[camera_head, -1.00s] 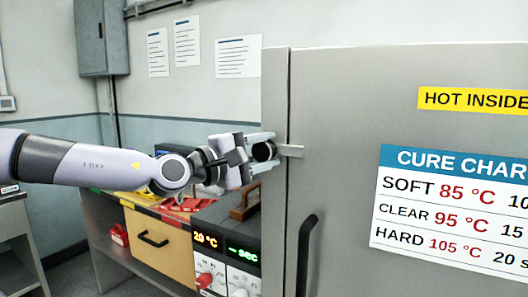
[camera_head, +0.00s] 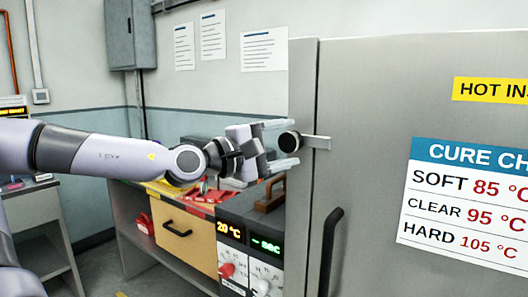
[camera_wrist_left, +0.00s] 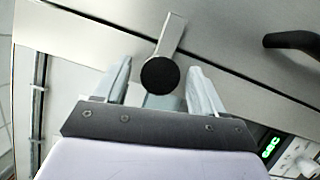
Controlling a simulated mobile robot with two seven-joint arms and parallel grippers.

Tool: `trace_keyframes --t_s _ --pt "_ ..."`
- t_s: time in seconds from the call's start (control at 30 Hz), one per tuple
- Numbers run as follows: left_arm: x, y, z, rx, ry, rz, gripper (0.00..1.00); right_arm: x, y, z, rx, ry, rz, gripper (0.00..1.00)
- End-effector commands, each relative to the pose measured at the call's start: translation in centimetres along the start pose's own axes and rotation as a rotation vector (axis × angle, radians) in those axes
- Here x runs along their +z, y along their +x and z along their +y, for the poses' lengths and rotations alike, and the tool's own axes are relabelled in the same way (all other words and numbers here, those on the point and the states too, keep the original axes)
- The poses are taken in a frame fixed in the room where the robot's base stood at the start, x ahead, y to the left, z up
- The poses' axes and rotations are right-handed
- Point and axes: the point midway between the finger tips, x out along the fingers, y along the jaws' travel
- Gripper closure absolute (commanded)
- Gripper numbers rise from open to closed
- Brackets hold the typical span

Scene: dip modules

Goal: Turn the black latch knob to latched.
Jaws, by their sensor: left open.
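I cannot tell whether either finger touches the knob. My right gripper is not in view.
A black door handle (camera_head: 331,250) stands out below the latch. A control box with dials and displays (camera_head: 250,245) is left of the cabinet. A bench with a wooden drawer (camera_head: 186,238) stands behind my left arm. A grey wall box (camera_head: 131,35) hangs at the back.

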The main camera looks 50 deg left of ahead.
Motion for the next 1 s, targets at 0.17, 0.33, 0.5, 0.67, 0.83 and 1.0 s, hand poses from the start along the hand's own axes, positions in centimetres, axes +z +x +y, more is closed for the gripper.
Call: trace_keyframes --t_s 0.17,0.33,0.5,0.67,0.83,1.0 --pt "0.0 -1.7 -0.1 0.004 0.003 -0.001 0.31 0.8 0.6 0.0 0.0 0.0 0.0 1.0" --pt "0.0 -3.2 -0.1 0.004 0.003 -0.001 0.31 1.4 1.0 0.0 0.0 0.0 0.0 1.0" --pt "0.1 -4.3 -0.1 0.001 0.004 -0.002 0.31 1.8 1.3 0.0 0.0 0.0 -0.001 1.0" --pt "0.0 -5.0 -0.1 0.001 0.002 0.0 0.31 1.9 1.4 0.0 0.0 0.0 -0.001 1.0" --pt "0.0 -5.1 -0.1 -0.001 0.001 0.0 0.31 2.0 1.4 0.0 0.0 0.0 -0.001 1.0" --pt "0.0 -5.1 -0.1 -0.001 0.001 -0.001 0.31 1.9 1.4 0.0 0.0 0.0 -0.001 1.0"
